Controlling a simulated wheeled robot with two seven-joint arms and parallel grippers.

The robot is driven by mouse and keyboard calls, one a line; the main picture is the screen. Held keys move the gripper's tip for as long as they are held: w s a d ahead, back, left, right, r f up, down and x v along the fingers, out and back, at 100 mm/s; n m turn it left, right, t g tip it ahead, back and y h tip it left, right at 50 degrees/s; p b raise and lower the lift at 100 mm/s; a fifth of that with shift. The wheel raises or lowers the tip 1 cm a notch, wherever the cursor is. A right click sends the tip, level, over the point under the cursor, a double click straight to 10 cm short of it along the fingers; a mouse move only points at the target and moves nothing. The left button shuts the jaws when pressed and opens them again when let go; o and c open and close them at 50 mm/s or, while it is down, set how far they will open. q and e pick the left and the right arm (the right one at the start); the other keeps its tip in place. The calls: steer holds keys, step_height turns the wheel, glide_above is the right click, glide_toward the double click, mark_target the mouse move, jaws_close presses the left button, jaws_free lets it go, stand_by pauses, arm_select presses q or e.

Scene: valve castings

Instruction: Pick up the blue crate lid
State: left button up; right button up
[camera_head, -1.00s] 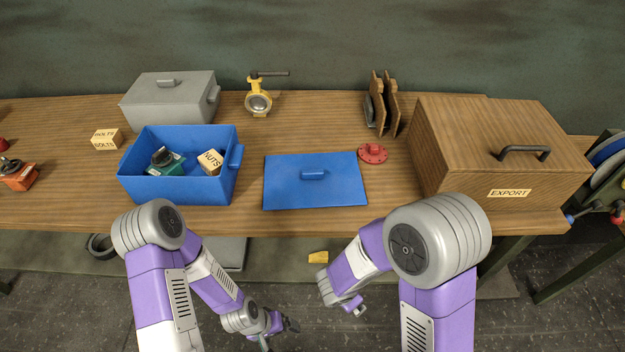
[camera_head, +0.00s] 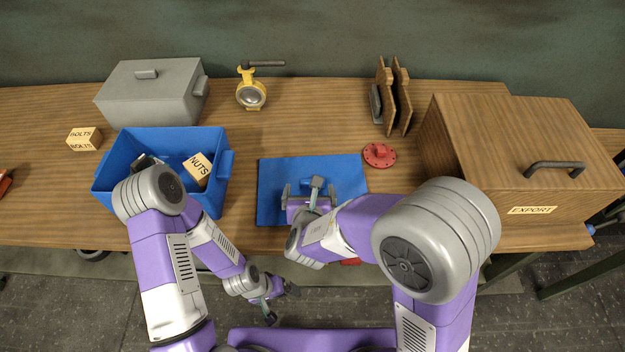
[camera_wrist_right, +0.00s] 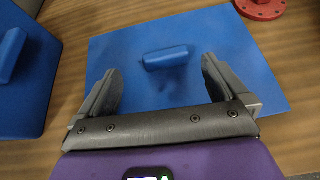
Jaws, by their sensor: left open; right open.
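The blue crate lid (camera_head: 268,178) lies flat on the wooden table in the middle of the head view, with a raised blue handle at its centre. The lid also shows in the right wrist view (camera_wrist_right: 240,45), its handle (camera_wrist_right: 166,57) a little beyond the fingertips. My right gripper (camera_head: 310,187) is open and empty over the lid; in the right wrist view its two fingers (camera_wrist_right: 160,75) stand apart, on either side of the handle's line. My left gripper (camera_head: 282,302) is open and empty, low in front of the table and away from the lid.
The open blue crate (camera_head: 222,172) stands left of the lid, with a NUTS block (camera_head: 197,169) in it. A red flange (camera_head: 379,155) lies just right of the lid. A wooden EXPORT box (camera_head: 500,150) stands farther right. A grey lidded box (camera_head: 150,100) is behind the crate.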

steer(key=w+f, duration=0.1)
steer(key=w+f+b, duration=0.1)
steer(key=w+f, duration=0.1)
steer(key=shift+w+d+f, duration=0.15)
steer(key=shift+w+d, duration=0.05)
steer(key=shift+d, duration=0.15)
steer(key=shift+w+f, duration=0.1)
steer(key=shift+w, duration=0.3)
steer(key=c, duration=1.2)
